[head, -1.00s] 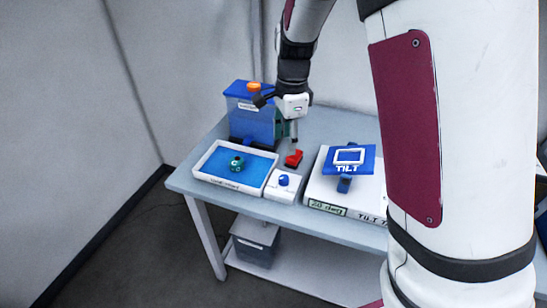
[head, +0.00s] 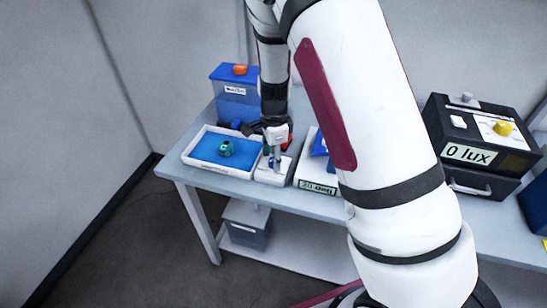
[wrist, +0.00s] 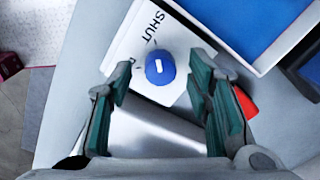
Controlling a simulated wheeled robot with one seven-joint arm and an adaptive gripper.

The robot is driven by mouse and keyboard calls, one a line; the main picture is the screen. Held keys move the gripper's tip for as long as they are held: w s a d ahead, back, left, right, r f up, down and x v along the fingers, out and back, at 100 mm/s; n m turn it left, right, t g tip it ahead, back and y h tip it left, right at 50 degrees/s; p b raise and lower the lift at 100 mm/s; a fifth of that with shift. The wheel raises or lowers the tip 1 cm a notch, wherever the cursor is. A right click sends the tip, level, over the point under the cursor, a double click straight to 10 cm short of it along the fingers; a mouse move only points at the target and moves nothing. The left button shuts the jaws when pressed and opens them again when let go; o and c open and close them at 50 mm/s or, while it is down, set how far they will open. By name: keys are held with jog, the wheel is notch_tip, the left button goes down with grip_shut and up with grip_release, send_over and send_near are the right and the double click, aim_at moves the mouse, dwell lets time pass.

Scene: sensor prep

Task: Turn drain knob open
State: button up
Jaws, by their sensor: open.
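The blue round drain knob (wrist: 160,68) sits on a white box, with a short white mark on its top. The word SHUT is printed up and left of it in the wrist view; another label to the left is mostly hidden by a finger. The white box (head: 266,176) stands at the table's front edge in the head view. My gripper (wrist: 159,82) is open, its teal-padded fingers to the left and right of the knob. In the head view my gripper (head: 275,155) is over the box.
A white tray (head: 186,160) with blue liquid and a teal part stands left of the box. A red piece (wrist: 246,103) lies beside the right finger. A blue tank (head: 236,102) stands behind. A tilt stand (head: 316,178) is close on the right, and a black lux box (head: 470,150) farther right.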

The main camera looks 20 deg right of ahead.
jog(key=shift+f, duration=0.5)
grip_shut()
